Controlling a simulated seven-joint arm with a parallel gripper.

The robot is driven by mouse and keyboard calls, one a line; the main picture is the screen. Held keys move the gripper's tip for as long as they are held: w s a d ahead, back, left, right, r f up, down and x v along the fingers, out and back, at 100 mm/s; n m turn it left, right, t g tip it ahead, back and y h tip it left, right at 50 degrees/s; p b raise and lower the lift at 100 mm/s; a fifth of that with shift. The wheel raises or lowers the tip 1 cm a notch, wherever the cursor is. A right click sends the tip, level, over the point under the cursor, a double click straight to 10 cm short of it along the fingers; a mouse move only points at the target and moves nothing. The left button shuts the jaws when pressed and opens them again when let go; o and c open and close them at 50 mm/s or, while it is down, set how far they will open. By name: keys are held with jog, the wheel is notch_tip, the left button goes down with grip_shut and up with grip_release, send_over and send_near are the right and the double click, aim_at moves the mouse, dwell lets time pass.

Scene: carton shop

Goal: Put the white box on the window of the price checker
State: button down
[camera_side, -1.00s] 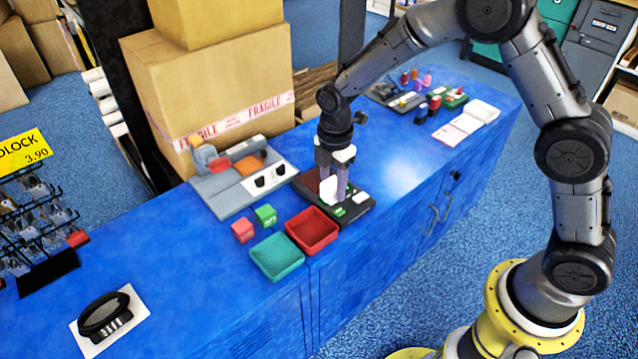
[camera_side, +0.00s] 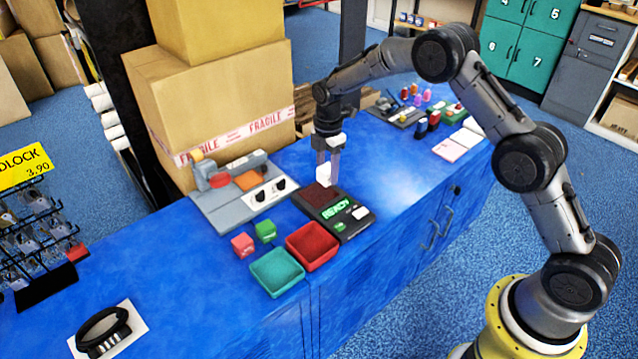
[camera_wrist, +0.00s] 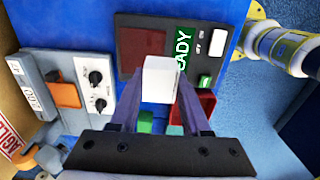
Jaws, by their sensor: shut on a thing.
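The white box (camera_side: 323,175) is held between the fingers of my gripper (camera_side: 329,174). It also shows in the wrist view (camera_wrist: 160,80), gripped between the two fingertips (camera_wrist: 158,88). The price checker (camera_side: 360,228) is a black device with a dark red window (camera_side: 318,199) and a green lit READY display (camera_side: 336,208). In the side view the box appears raised above the far edge of the window. In the wrist view it covers part of the window (camera_wrist: 142,48) and some of the display. The height of the gap is hard to tell.
A grey panel with dials (camera_side: 213,205) stands left of the checker. A red tray (camera_side: 312,246), a teal tray (camera_side: 277,272) and small red (camera_side: 242,245) and green (camera_side: 265,231) cubes lie in front. Large cartons (camera_side: 215,100) stand behind.

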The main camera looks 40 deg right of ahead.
aim_at(319, 193)
jog(key=w+f, duration=0.3)
jog(key=shift+f, duration=0.25)
jog(key=shift+w+f, duration=0.15)
jog(key=shift+f, duration=1.5)
jog(key=shift+f, duration=0.2)
jog(key=shift+c, duration=1.8)
grip_release()
jog(key=shift+r, duration=0.1)
